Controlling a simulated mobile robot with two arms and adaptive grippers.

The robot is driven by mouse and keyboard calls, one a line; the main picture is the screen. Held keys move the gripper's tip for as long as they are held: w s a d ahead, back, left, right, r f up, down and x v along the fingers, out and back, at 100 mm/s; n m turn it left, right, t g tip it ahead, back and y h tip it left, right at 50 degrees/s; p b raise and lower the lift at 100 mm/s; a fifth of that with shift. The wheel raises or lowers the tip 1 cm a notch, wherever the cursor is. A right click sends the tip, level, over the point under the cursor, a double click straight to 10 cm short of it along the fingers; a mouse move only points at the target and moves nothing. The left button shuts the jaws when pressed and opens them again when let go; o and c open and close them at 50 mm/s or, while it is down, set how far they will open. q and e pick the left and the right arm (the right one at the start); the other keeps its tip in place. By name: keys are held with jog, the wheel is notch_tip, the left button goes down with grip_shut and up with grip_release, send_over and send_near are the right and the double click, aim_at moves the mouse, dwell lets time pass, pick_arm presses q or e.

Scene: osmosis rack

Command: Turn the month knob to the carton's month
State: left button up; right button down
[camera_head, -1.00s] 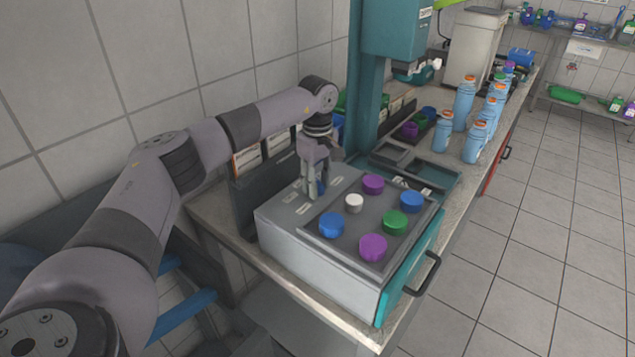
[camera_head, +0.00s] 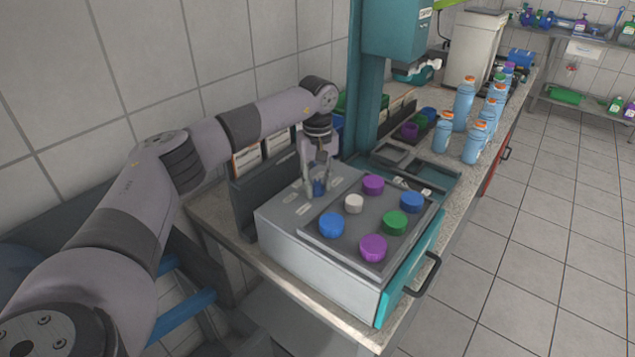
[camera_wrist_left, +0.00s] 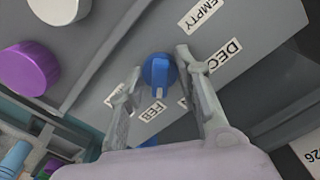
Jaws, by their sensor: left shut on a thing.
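The month knob (camera_wrist_left: 157,69) is small and blue, with a lighter ridge on its FEB side. It sits on the grey top of the machine (camera_head: 290,238), among white labels. DEC (camera_wrist_left: 223,55) and FEB (camera_wrist_left: 150,111) are readable beside it; other labels are partly hidden by the fingers. My left gripper (camera_head: 318,186) points down over the knob. In the left wrist view its two fingers (camera_wrist_left: 160,72) stand on either side of the knob, shut on it. My right gripper is not in view.
Large blue, purple, green and white caps (camera_head: 373,247) stand on the machine's raised panel, right of my gripper. A dark upright board (camera_head: 243,207) stands close behind on the left. A teal column (camera_head: 368,100) and several blue bottles (camera_head: 463,104) are farther along the bench.

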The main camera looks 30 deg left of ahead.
aim_at(317, 182)
pick_arm(q)
jog(key=shift+r, duration=0.15)
jog(key=o, duration=0.9)
jog(key=shift+c, duration=0.2)
notch_tip(317, 182, up, 12)
jog(key=shift+f, duration=0.1)
